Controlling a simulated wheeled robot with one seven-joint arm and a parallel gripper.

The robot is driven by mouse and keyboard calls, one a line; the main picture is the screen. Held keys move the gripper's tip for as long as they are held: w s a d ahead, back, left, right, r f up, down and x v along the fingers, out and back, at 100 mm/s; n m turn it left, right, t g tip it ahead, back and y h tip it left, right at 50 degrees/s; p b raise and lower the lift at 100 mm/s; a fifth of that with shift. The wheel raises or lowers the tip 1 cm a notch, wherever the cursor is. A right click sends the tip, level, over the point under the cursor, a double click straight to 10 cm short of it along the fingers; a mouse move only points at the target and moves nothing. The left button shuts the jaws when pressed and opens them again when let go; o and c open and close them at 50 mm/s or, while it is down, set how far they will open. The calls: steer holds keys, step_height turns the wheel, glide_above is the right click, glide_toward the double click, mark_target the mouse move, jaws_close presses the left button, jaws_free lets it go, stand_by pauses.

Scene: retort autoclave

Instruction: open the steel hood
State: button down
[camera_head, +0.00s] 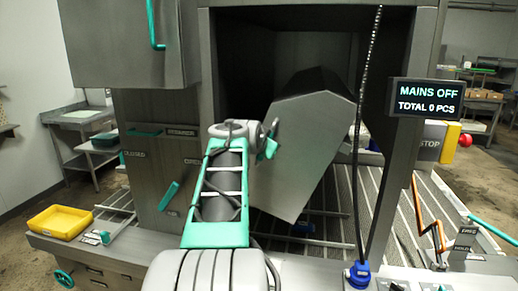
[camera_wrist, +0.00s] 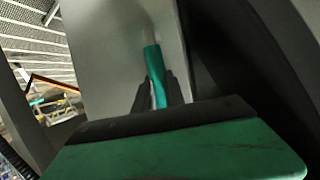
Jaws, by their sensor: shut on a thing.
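The steel hood (camera_head: 305,140) is a grey faceted cover in the dark opening of the machine, and it sits tilted. Its flat grey face also fills the middle of the wrist view (camera_wrist: 112,55). A teal handle (camera_wrist: 152,62) stands out from that face. My gripper (camera_wrist: 157,92) has its dark fingers closed around the handle. In the head view my gripper (camera_head: 267,143) is at the hood's left edge, and my arm hides part of the hood's lower left.
A slatted roller bed (camera_head: 345,205) runs under and right of the hood. A dark cable (camera_head: 358,150) hangs in front of the opening. A sign (camera_head: 424,98) reads "MAINS OFF, TOTAL 0 PCS". A yellow tray (camera_head: 60,221) lies at the left, and an orange lever (camera_head: 420,210) stands at the right.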

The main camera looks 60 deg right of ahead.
stand_by(0.4)
steer(key=c, duration=1.4)
jaws_free()
steer(key=shift+f, duration=0.1)
steer(key=b+v, duration=0.1)
steer(key=v, duration=0.7)
steer(key=shift+b, duration=0.4)
steer(key=shift+w, duration=0.1)
steer(key=shift+d, duration=0.1)
